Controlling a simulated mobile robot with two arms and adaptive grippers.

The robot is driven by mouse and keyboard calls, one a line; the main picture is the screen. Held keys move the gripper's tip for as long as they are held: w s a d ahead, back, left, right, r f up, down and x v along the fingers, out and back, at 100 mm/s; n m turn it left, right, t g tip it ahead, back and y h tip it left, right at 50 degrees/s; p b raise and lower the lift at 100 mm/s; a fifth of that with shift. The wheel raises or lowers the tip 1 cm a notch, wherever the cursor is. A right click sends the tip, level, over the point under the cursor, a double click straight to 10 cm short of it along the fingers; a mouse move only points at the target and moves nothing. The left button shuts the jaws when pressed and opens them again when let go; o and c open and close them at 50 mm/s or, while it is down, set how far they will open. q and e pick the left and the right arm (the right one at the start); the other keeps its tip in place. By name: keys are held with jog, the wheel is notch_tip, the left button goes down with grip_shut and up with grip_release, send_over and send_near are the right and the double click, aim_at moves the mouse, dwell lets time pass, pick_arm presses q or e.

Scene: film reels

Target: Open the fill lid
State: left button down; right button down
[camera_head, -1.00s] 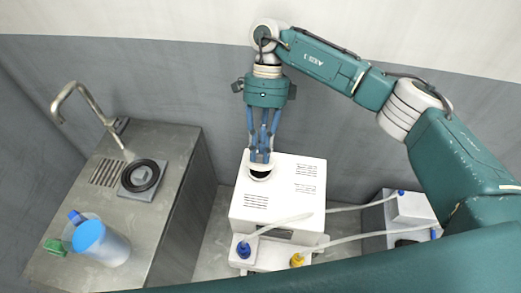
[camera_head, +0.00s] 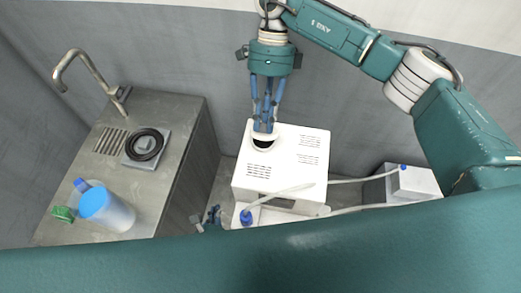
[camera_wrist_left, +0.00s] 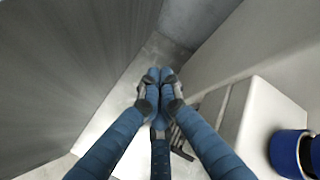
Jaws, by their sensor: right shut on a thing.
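The white machine (camera_head: 300,165) stands on the floor between the metal counter and the right side. Its round fill opening (camera_head: 263,143) shows dark on top, near the back left corner. My right gripper (camera_head: 265,129) reaches down from above and is shut on the fill lid at the back edge of that opening. The fingers hide most of the lid, so its angle is unclear. My left gripper (camera_head: 213,214) is low, left of the machine's front. In the left wrist view its fingertips (camera_wrist_left: 160,75) are together, with nothing seen between them.
The metal counter (camera_head: 185,135) on the left holds a tap (camera_head: 88,70), a black ring (camera_head: 145,145) on a grey plate, and a blue-topped container (camera_head: 110,210). A blue connector (camera_head: 246,217) and pale hoses are at the machine's front. A white box (camera_head: 418,182) stands right.

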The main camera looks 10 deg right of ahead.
pick_arm(q)
jog(key=w+d+r+m+t, duration=0.15)
jog(key=r+m, duration=0.25)
jog(key=r, duration=0.5)
jog(key=w+r+m+t, duration=0.2)
jog(key=r+m, duration=0.1)
jog(key=r, duration=0.7)
jog(key=m+h, duration=0.4)
jog(key=m, duration=0.2)
send_near(261, 158)
notch_tip(261, 158, up, 2)
jog(key=shift+t, duration=0.45)
jog(key=x, duration=0.9)
jog(key=shift+w+d, duration=0.15)
jog(key=shift+w, duration=0.25)
jog(key=shift+r, duration=0.1)
jog(key=shift+w+r, duration=0.3)
jog(key=shift+r, duration=0.35)
